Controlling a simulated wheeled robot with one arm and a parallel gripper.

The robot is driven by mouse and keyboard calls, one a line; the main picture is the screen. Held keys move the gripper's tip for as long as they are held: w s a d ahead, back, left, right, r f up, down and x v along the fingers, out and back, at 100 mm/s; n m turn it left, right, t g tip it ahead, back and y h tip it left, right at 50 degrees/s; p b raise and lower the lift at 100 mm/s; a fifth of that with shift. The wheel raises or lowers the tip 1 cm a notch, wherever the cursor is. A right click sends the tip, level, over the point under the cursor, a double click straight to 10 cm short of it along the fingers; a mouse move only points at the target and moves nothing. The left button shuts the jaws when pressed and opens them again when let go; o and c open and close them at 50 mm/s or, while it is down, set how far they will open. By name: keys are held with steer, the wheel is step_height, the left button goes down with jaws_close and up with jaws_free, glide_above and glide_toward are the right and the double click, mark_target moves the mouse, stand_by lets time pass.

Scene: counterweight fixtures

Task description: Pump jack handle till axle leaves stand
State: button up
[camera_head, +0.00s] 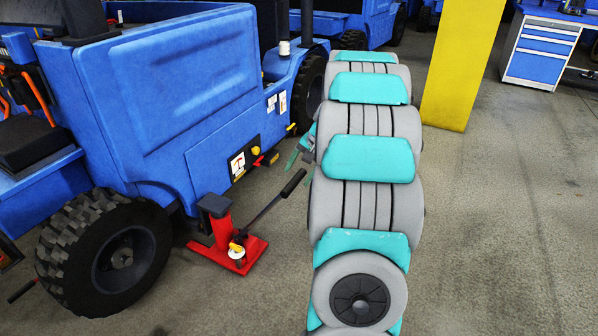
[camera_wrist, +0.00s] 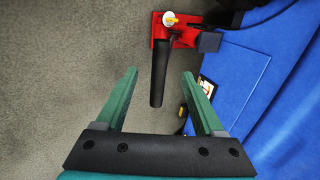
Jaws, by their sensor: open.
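The red jack (camera_head: 222,236) stands on the floor beside the blue vehicle (camera_head: 190,85), behind its front wheel (camera_head: 112,258). A grey block tops the jack. Its black handle (camera_head: 290,184) slants up to the right toward my gripper (camera_head: 299,152). In the wrist view, the handle (camera_wrist: 158,82) lies in the gap between the two green fingers of my gripper (camera_wrist: 160,74). The fingers are open and apart from it on both sides. The jack base (camera_wrist: 180,36) shows beyond the fingertips. I cannot make out the stand or the axle's contact with it.
A yellow pillar (camera_head: 462,65) stands behind my arm on the right. A blue and white drawer cabinet (camera_head: 541,55) stands at the far right. The vehicle's side is close to the jack and my gripper. The floor at right is clear.

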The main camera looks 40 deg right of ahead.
mark_target(290, 187)
steer(key=shift+b+x, duration=1.3)
steer(key=shift+x, duration=3.1)
steer(key=shift+a, duration=0.15)
steer(key=shift+c, duration=0.3)
jaws_close()
